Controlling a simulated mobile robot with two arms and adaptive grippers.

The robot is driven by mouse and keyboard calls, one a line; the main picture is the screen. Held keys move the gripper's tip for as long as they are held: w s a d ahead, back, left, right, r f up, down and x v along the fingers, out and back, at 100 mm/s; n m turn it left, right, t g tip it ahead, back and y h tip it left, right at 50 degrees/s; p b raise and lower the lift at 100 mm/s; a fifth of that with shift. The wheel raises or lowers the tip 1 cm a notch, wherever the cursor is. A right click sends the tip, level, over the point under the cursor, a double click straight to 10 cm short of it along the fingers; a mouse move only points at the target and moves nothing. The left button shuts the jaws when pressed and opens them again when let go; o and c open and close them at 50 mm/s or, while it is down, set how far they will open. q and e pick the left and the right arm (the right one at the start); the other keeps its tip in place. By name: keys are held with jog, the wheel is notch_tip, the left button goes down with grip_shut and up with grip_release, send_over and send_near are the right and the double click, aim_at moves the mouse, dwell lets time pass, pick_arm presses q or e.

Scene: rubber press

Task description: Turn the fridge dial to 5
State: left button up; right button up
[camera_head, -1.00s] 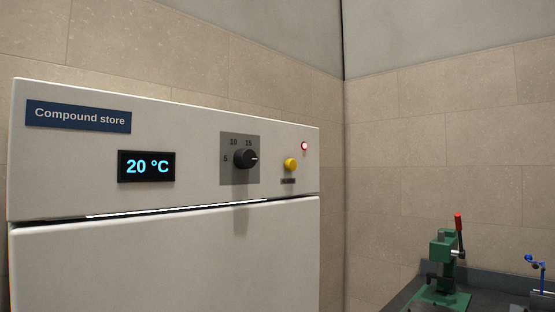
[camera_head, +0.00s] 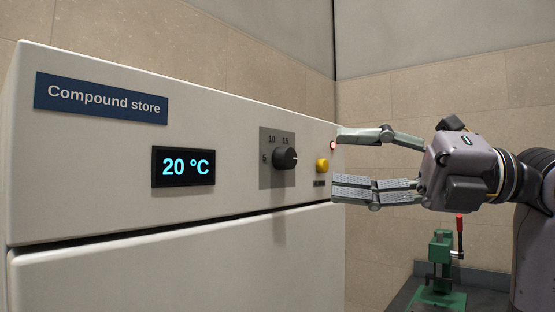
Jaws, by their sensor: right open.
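The fridge (camera_head: 90,210) is a white cabinet labelled "Compound store", filling the left of the view. Its black dial (camera_head: 284,159) sits on a grey plate (camera_head: 263,150) marked 5, 10 and 15. The dial's pale pointer line faces right, away from the 5 on the left. The display (camera_head: 184,167) reads 20 °C. My right gripper (camera_head: 336,164) is open and empty, to the right of the dial and apart from it, its fingers pointing left near the fridge's right edge. My left gripper is not in view.
A yellow button (camera_head: 322,166) and a lit red lamp (camera_head: 333,145) sit between the dial and my right gripper. A green press (camera_head: 442,262) with a red-tipped lever stands on a dark bench (camera_head: 490,288) at lower right. The space before the fridge's left part is clear.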

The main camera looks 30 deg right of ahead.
aim_at(292, 158)
jog(key=s+d+r+m+t+h, duration=0.1)
jog(key=s+d+m+t+h, duration=0.25)
jog(key=d+m+h, duration=0.35)
jog(key=w+a+p, duration=0.1)
jog(key=w+a, duration=0.1)
jog(key=w, duration=0.3)
jog(key=w+a+n+p, duration=0.1)
jog(key=w+a, duration=0.1)
jog(key=w, duration=0.3)
jog(key=w+a+n+p, duration=0.1)
jog(key=w+a+p, duration=0.1)
jog(key=w, duration=0.3)
jog(key=shift+w+a+r+y, duration=0.1)
jog(key=shift+w+a+y, duration=0.2)
jog(key=shift+a, duration=0.2)
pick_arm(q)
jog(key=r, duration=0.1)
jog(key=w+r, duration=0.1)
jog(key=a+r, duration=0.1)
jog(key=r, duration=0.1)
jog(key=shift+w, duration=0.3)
pick_arm(e)
jog(key=shift+s, duration=0.1)
jog(key=shift+c, duration=0.5)
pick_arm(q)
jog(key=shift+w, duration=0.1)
pick_arm(e)
jog(key=c, duration=1.1)
